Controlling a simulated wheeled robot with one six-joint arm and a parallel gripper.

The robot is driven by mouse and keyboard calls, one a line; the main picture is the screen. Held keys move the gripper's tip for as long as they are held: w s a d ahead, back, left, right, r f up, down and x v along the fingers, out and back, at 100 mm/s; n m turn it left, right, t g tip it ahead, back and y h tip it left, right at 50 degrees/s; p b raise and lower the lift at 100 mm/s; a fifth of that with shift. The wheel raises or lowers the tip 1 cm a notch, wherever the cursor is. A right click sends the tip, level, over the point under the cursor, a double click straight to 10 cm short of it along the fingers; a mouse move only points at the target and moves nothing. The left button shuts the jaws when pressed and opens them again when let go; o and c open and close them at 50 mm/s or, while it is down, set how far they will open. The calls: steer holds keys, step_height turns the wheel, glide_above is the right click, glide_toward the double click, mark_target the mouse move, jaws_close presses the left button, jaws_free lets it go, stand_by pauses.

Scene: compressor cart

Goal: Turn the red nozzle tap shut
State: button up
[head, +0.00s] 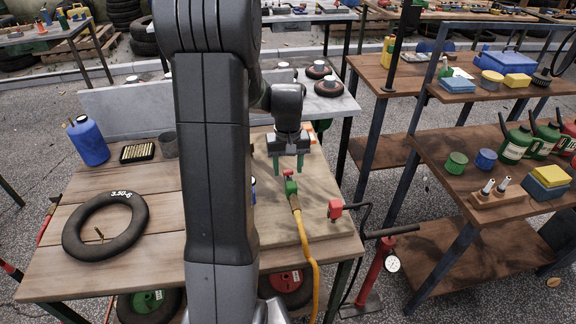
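My gripper (288,166) points down over the right part of the wooden cart top, its two greenish fingertips spread apart with nothing visible between them. Just below the fingertips in the picture is a green nozzle fitting (291,188) on the end of a yellow hose (305,235). A small red piece (289,174) shows at the top of this fitting, close to the fingertips; I cannot tell whether they touch it. My arm hides the middle of the cart top.
A red foot pump (378,270) with a gauge stands at the right. Shelves (440,150) crowd the far right.

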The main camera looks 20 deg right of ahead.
mark_target(288, 171)
step_height(288, 171, up, 14)
stand_by(0.6)
steer(key=shift+f, duration=0.15)
step_height(288, 171, down, 14)
steer(key=shift+r, duration=0.15)
stand_by(0.6)
